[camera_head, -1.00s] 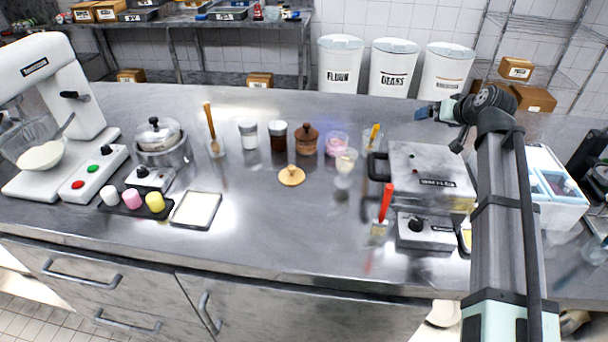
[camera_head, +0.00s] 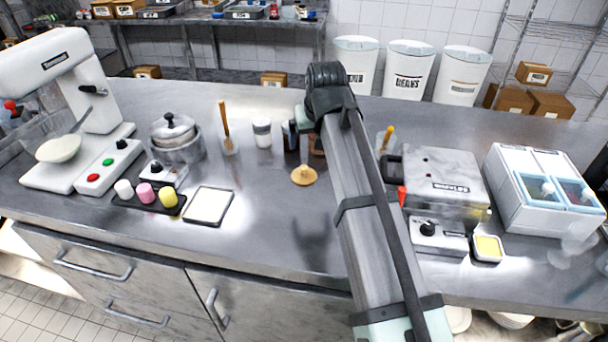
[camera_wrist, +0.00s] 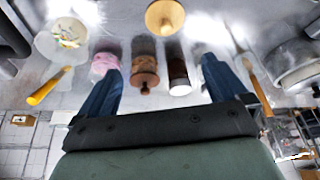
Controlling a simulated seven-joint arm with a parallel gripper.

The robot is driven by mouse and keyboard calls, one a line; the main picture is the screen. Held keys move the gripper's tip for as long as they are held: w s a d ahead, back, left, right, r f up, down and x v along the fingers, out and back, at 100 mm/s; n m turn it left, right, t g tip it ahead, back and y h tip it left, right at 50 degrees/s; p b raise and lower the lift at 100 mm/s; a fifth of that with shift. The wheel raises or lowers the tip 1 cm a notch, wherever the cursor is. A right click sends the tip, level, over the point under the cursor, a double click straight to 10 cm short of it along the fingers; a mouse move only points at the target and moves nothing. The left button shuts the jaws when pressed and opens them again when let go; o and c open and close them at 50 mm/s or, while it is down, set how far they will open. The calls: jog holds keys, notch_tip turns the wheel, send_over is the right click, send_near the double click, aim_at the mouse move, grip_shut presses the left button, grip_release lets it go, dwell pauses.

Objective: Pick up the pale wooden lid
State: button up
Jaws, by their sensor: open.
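The pale wooden lid (camera_head: 303,176) is a round disc with a small knob. It lies on the steel counter in front of the row of jars. In the wrist view the lid (camera_wrist: 165,17) is at the top edge, beyond the fingertips and apart from them. My gripper (camera_wrist: 162,68) is open and empty, its two blue fingers spread over the jars. In the head view my arm hides most of the gripper.
Between my fingers in the wrist view are a brown wooden-lidded jar (camera_wrist: 145,72) and a dark jar (camera_wrist: 178,75). A pink cup (camera_wrist: 104,62) is by the left finger.

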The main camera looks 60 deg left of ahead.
jog(key=s, duration=0.1)
send_near(304, 166)
jog(key=x, duration=0.5)
jog(key=shift+w+a+r, duration=0.1)
jog(key=shift+w+r, duration=0.05)
jog(key=shift+w, duration=0.05)
jog(key=shift+s+d+x, duration=0.15)
jog(key=shift+x, duration=1.2)
jog(key=shift+s+d+x, duration=0.1)
jog(key=shift+s+x, duration=0.05)
jog(key=shift+x, duration=1.15)
jog(key=c, duration=1)
